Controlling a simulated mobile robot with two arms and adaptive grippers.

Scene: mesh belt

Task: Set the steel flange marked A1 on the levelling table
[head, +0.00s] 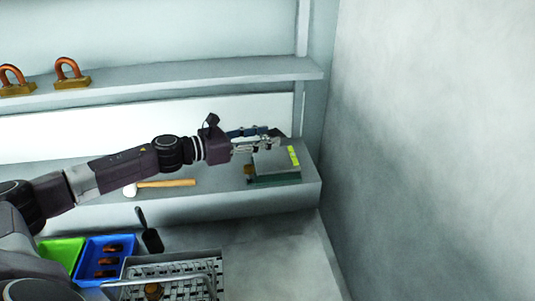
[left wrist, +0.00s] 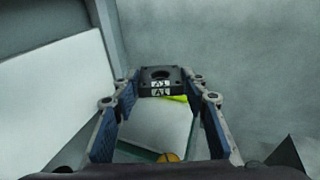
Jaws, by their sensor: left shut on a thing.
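The steel flange marked A1 (left wrist: 161,82) is a dark square block with a round hole and a white label, seen in the left wrist view. My left gripper (head: 272,141) is shut on it, with the flange between the fingertips. The levelling table (head: 270,164) has a grey top plate, a dark green base, a yellow-green strip and a brass knob. It stands at the right end of the grey ledge. In the left wrist view its plate (left wrist: 155,128) lies beneath the held flange; the flange appears above it, and I cannot tell the gap. My right gripper is not in view.
A hammer (head: 160,184) lies on the ledge, left of the levelling table. Padlocks (head: 72,75) stand on the shelf above. A black scoop (head: 151,238), a blue tray (head: 84,277), a green tray (head: 62,252) and the mesh belt (head: 185,270) are lower down. A wall (head: 430,150) closes the right side.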

